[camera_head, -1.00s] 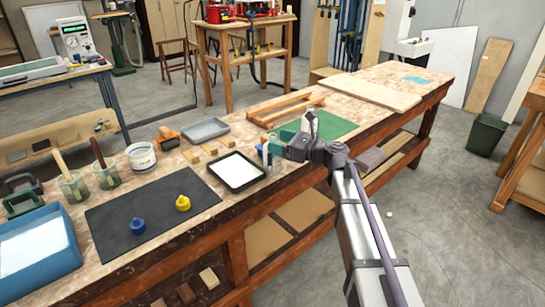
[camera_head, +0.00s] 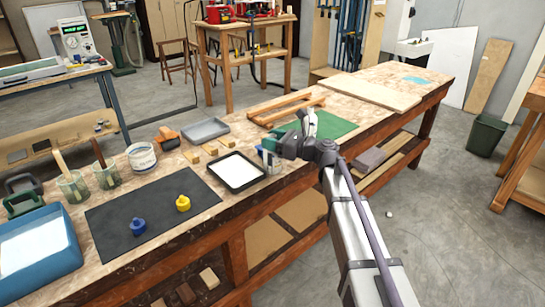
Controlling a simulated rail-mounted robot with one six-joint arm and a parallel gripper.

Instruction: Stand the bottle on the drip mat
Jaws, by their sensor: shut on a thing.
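My gripper (camera_head: 280,147) is over the front part of the workbench, just right of the black tray. It is shut on what seems to be the bottle, a small pale and blue thing (camera_head: 269,158) at its tips; the gripper hides part of it, and its exact shape and tilt are unclear. A flat dark mat (camera_head: 120,213), which looks like the drip mat, lies on the bench to the left. A small blue container (camera_head: 138,226) and a small yellow container (camera_head: 183,204) stand upright on it, apart. The mat's left and front areas are bare.
A black tray with a white inside (camera_head: 238,172) lies between mat and gripper. Wooden strips (camera_head: 210,149), a white tub (camera_head: 142,157), jars with brushes (camera_head: 73,184) and a blue tray (camera_head: 73,262) surround the mat. A green sheet (camera_head: 335,124) lies behind my gripper.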

